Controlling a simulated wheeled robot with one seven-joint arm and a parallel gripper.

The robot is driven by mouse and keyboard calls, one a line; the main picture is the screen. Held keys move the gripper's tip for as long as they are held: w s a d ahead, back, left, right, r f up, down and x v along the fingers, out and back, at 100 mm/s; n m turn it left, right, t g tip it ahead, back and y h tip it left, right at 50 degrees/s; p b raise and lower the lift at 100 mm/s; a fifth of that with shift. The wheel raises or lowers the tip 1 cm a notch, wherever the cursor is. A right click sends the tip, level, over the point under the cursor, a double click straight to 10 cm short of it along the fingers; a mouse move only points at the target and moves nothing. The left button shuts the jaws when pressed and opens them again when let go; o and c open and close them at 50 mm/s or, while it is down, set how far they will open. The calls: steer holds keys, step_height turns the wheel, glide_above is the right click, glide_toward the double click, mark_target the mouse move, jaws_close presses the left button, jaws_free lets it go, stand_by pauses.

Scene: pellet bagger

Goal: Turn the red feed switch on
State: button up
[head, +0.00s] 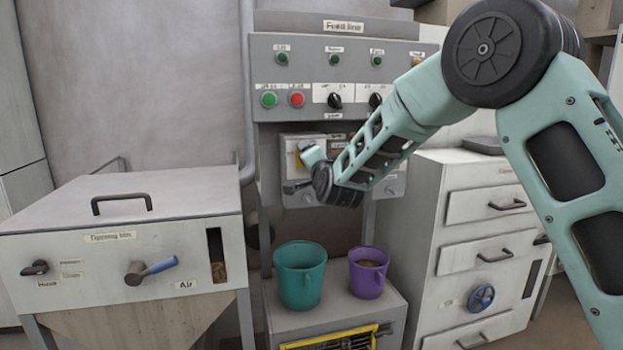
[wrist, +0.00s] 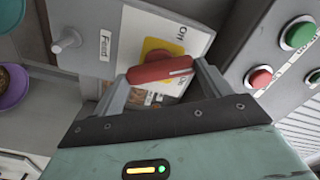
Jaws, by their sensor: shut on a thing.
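In the head view my gripper is at the small grey switch box below the main panel. Only a bit of the yellow base (head: 298,155) shows there; the red handle is hidden by my gripper.
The control panel (head: 300,75) with buttons and black knobs is just above. A teal cup (head: 300,280) and a purple cup (head: 368,273) stand below on a grey stand. A tipping bin (head: 120,215) is at left, a drawer cabinet (head: 480,220) at right.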

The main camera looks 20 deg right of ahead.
steer(key=shift+f+m+b, duration=0.2)
steer(key=shift+m+b, duration=2.8)
steer(key=shift+b, duration=0.3)
steer(key=shift+r, duration=0.1)
steer(key=o, duration=1)
steer(key=shift+s, duration=0.1)
steer(key=s, duration=1.7)
steer(key=shift+s, duration=0.15)
